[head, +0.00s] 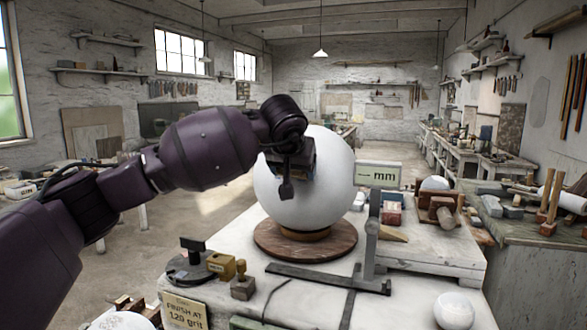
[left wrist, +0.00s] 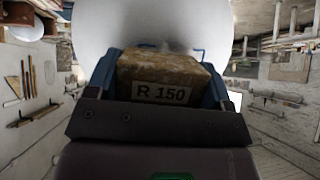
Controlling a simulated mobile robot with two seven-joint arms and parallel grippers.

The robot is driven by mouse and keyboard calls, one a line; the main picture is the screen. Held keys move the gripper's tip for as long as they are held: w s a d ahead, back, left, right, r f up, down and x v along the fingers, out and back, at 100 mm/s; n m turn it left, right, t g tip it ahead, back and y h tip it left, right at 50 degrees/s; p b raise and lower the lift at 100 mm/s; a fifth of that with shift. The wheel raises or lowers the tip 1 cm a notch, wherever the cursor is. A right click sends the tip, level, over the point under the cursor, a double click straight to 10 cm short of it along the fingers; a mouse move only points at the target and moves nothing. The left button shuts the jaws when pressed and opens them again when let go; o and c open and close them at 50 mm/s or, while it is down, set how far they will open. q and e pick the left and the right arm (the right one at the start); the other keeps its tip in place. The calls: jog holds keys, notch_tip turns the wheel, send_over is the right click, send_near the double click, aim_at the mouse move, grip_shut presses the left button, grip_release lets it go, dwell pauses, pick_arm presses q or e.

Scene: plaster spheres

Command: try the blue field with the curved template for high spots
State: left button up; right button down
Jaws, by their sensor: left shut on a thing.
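The large white plaster sphere (head: 328,185) stands on a round wooden turntable (head: 285,240); its curve also fills the upper middle of the left wrist view (left wrist: 150,22). My left gripper (head: 292,172) is in front of the sphere's upper left side. It is shut on a tan block marked R 150 (left wrist: 160,92), which looks like the curved template. The block's far edge faces the sphere; I cannot tell whether they touch. My right gripper is not in view.
A display reading "— mm" (head: 378,174) stands behind a grey upright gauge (head: 371,235). A round dark base (head: 188,268), small blocks and a "FINISH AT 120 grit" card (head: 185,311) lie front left. A small white ball (head: 454,311) sits front right.

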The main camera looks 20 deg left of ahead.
pick_arm(q)
jog(key=shift+w, duration=0.15)
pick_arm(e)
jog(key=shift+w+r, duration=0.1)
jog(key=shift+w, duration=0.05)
pick_arm(q)
jog(key=shift+w+f, duration=0.1)
jog(key=shift+w, duration=0.05)
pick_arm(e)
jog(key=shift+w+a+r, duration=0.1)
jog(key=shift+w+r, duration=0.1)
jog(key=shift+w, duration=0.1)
pick_arm(q)
jog(key=shift+a, duration=0.15)
